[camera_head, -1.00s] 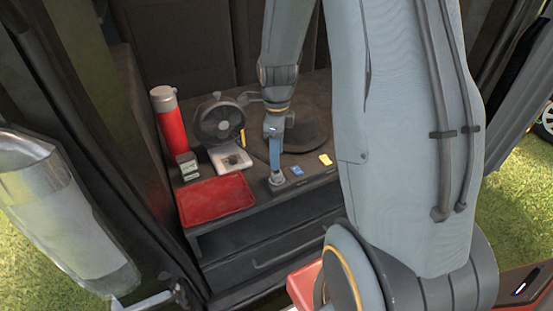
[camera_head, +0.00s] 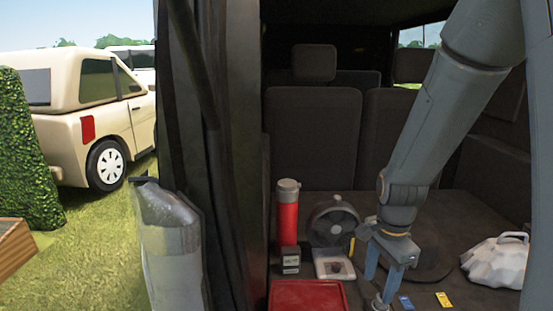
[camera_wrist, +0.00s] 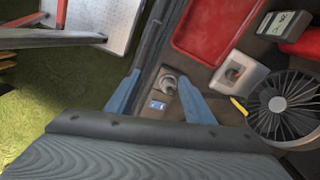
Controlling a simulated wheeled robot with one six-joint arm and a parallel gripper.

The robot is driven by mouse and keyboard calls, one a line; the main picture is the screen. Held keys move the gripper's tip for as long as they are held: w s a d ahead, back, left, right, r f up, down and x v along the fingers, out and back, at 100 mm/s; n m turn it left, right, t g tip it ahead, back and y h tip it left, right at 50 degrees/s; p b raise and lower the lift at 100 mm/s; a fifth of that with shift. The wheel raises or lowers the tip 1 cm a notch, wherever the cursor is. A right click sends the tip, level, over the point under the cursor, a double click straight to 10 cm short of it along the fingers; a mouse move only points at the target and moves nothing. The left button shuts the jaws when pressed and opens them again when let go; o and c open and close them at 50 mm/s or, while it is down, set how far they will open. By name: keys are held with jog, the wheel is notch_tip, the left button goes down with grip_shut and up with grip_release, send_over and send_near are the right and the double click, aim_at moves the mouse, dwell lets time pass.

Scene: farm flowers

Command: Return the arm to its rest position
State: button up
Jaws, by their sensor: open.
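My arm reaches down from the upper right in the head view into the open back of a vehicle. My gripper (camera_head: 381,288) has its two blue fingers apart, pointing down at the cargo surface. It also shows in the wrist view (camera_wrist: 160,78), open and with nothing clasped. A small round metallic object (camera_head: 379,303) lies below the fingertips; it also shows between the fingers in the wrist view (camera_wrist: 169,83). A blue card (camera_head: 405,303) and a yellow card (camera_head: 444,299) lie right of the gripper.
Left of the gripper are a red tray (camera_head: 308,293), red flask (camera_head: 288,212), fan (camera_head: 334,226), white-framed item (camera_head: 333,265) and small dark box (camera_head: 290,260). A whitish lumpy container (camera_head: 497,262) sits right. The door frame (camera_head: 215,150) borders the left.

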jog(key=s+a+r+n, duration=0.1)
jog(key=s+a+n, duration=0.1)
jog(key=s+n, duration=0.2)
jog(key=s+a+r+n, duration=0.2)
jog(key=s+n, duration=0.3)
jog(key=n, duration=0.5)
jog(key=shift+a+r+n, duration=0.25)
jog(key=shift+a+n, duration=0.15)
jog(key=shift+a, duration=0.3)
dwell(0.3)
